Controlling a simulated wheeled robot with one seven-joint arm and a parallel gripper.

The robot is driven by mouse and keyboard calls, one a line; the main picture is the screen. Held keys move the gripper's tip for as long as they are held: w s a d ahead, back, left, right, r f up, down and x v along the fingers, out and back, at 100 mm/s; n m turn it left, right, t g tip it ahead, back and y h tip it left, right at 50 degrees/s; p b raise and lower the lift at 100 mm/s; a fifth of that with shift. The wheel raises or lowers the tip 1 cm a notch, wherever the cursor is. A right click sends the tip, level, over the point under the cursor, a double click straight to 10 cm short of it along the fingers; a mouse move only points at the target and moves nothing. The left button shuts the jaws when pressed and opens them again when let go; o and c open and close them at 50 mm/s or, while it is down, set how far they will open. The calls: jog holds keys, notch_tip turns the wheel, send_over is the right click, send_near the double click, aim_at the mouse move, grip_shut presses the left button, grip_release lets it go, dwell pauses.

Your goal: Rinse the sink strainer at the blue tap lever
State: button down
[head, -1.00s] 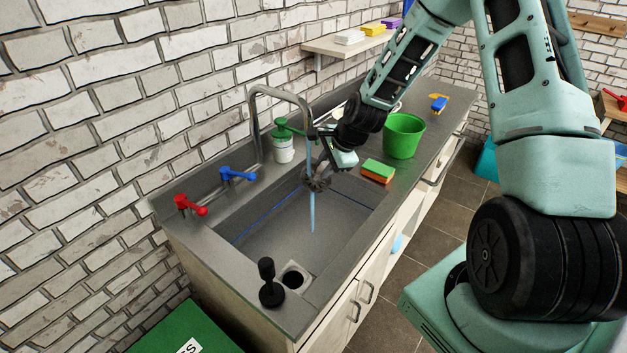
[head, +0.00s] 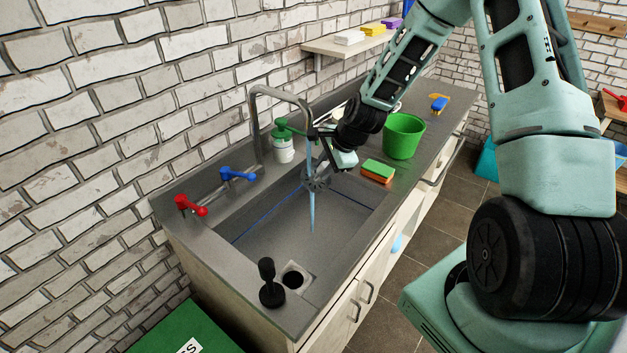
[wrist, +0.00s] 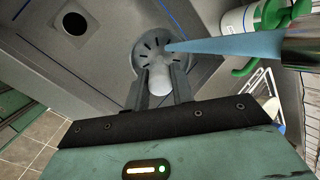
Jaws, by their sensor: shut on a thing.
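My gripper (head: 329,168) is shut on the sink strainer (head: 315,180), holding it above the basin under the tap spout (head: 280,92). In the wrist view, the round, slotted grey strainer (wrist: 147,46) has its pale knob between my two fingers (wrist: 160,84). A blue water stream (wrist: 222,46) meets the strainer's slotted face. In the head view, water (head: 312,214) also shows below the strainer. The blue tap lever (head: 238,174) is on the sink's back ledge, left of the spout. My gripper is well away from it.
A red lever (head: 190,206) stands beside the blue one. A green-topped bottle (head: 283,148), a sponge (head: 378,171) and a green bucket (head: 404,136) stand near my gripper.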

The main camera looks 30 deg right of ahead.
jog(key=shift+d, duration=0.1)
jog(key=s+d, duration=0.3)
jog(key=s, duration=0.4)
jog(key=shift+s+p, duration=0.2)
jog(key=shift+p, duration=0.2)
dwell(0.3)
dwell(1.2)
jog(key=s+d+r+p, duration=0.1)
jog(key=s+r+p, duration=0.3)
jog(key=shift+s+d+p, duration=0.3)
jog(key=shift+d, duration=0.05)
dwell(1.0)
